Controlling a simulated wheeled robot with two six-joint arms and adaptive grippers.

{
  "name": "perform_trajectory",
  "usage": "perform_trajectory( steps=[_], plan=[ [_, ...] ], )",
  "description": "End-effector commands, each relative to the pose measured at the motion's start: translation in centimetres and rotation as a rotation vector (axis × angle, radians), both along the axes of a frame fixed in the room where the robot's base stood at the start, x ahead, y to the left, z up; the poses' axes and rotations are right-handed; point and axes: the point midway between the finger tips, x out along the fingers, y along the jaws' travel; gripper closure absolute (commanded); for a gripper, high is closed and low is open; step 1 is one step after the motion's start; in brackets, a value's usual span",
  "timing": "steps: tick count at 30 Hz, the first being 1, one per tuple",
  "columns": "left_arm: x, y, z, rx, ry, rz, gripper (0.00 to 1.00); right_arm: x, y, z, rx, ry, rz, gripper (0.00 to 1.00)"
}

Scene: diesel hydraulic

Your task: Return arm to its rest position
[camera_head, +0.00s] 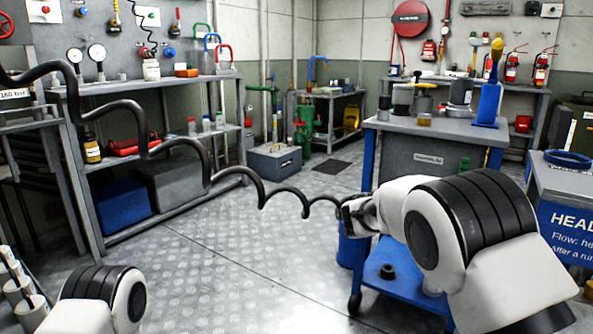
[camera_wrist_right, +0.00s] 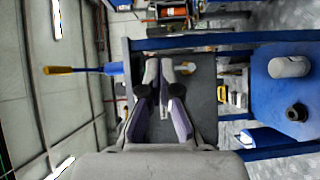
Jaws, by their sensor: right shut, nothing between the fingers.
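My right arm comes in from the lower right of the head view, its white and black links filling that corner. It reaches left toward the middle. My right gripper (camera_head: 352,216) is small and partly hidden by its own wrist there. In the right wrist view my right gripper (camera_wrist_right: 159,68) shows its two fingers close together at the tips, shut with nothing held. A white and black link of my left arm shows at the bottom left of the head view; my left gripper is outside the picture.
A black coiled hose (camera_head: 208,171) crosses from the upper left to beside my right gripper; contact is unclear. A blue cart (camera_head: 400,283) stands below it, carrying a black ring part (camera_head: 387,271). The floor at left-centre is clear.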

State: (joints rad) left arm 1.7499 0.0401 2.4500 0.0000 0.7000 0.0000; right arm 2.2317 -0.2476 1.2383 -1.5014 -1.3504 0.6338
Motion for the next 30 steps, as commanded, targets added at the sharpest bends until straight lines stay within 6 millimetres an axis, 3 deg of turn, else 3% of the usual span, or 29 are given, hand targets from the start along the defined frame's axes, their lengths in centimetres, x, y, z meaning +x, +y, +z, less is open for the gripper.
perform_trajectory(
  steps=[8,11,17,20,23,27,30],
  plan=[
    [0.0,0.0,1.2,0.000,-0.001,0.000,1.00,-0.8,-2.4,-6.6,0.020,0.135,-0.039,1.00],
    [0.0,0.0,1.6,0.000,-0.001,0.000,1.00,-2.2,-3.4,-9.4,0.036,0.198,-0.068,1.00],
    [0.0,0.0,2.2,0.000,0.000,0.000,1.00,-6.3,-5.4,-16.9,0.130,0.365,-0.127,1.00],
    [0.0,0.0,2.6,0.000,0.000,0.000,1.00,-9.9,-6.2,-21.9,0.223,0.482,-0.160,1.00],
    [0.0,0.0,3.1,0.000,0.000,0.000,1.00,-15.3,-6.5,-27.9,0.364,0.628,-0.206,1.00],
    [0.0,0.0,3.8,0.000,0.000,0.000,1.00,-25.5,-5.2,-35.7,0.633,0.825,-0.290,1.00],
    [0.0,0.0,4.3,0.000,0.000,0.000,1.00,-33.5,-2.8,-39.5,0.856,0.918,-0.366,1.00]
  ],
)
